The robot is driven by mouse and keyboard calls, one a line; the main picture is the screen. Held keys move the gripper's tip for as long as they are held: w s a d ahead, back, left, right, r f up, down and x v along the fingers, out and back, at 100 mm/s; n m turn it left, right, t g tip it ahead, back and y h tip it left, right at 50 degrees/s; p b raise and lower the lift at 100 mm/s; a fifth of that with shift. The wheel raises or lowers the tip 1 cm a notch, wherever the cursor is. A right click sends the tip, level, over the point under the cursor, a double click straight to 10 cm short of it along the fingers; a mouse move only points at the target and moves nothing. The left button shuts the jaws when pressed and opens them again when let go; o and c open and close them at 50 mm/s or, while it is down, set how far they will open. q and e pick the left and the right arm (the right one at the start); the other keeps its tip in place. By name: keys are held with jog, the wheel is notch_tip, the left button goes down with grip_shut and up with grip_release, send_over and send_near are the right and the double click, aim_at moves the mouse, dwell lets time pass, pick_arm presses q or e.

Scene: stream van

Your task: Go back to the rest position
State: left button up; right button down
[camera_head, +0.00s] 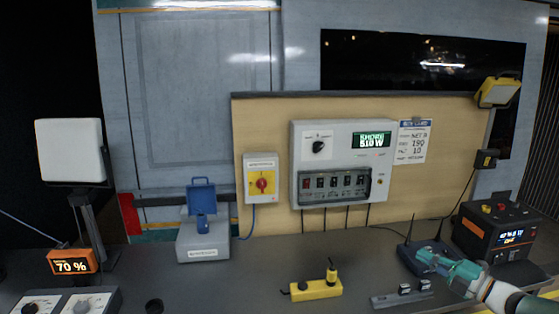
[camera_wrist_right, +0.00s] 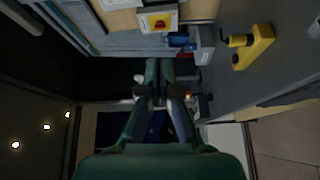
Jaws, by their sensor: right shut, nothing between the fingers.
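My right gripper (camera_head: 440,261) is green and comes in from the lower right of the head view, above the right part of the dark counter and in front of the black router. In the right wrist view the right gripper (camera_wrist_right: 160,98) has its fingers close together with nothing between them. My left gripper does not show in either view.
On the counter (camera_head: 250,285) stand a yellow device (camera_head: 316,289), a blue-lidded grey box (camera_head: 203,244), a grey strip (camera_head: 401,298), a router (camera_head: 420,258) and a black power unit (camera_head: 497,232). A breaker panel (camera_head: 342,163) and red-yellow switch (camera_head: 262,180) are on the backboard.

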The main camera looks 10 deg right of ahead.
jog(key=w+a+f+m, duration=0.1)
jog(key=a+f+m, duration=0.15)
jog(key=a, duration=0.45)
jog(key=w+a+f+m+g+y, duration=0.1)
jog(key=w+a+f+m, duration=0.1)
jog(key=a+f, duration=0.35)
jog(key=w+a+f+m, duration=0.1)
jog(key=a+f+m, duration=0.1)
jog(key=a, duration=0.7)
jog(key=s+a+f+m+g+h, duration=0.1)
jog(key=s+a+f+m+g, duration=0.1)
jog(key=s+a+f+m, duration=0.35)
jog(key=s+a+f+m+g+h, duration=0.2)
jog(key=a+f, duration=0.4)
jog(key=f, duration=0.2)
jog(key=s+f+m+g+h, duration=0.1)
jog(key=s+f+m+g, duration=0.2)
jog(key=s, duration=0.6)
jog(key=s+a+f+m+g, duration=0.1)
jog(key=s+f+m+g, duration=0.3)
jog(key=s, duration=0.5)
jog(key=s+a+f+m+g+h, duration=0.1)
jog(key=s+f+m+g, duration=0.2)
jog(key=s, duration=0.7)
notch_tip(320, 180, down, 3)
jog(key=shift+r+m+h, duration=0.2)
jog(key=shift+m+h, duration=0.1)
jog(key=shift+m, duration=0.2)
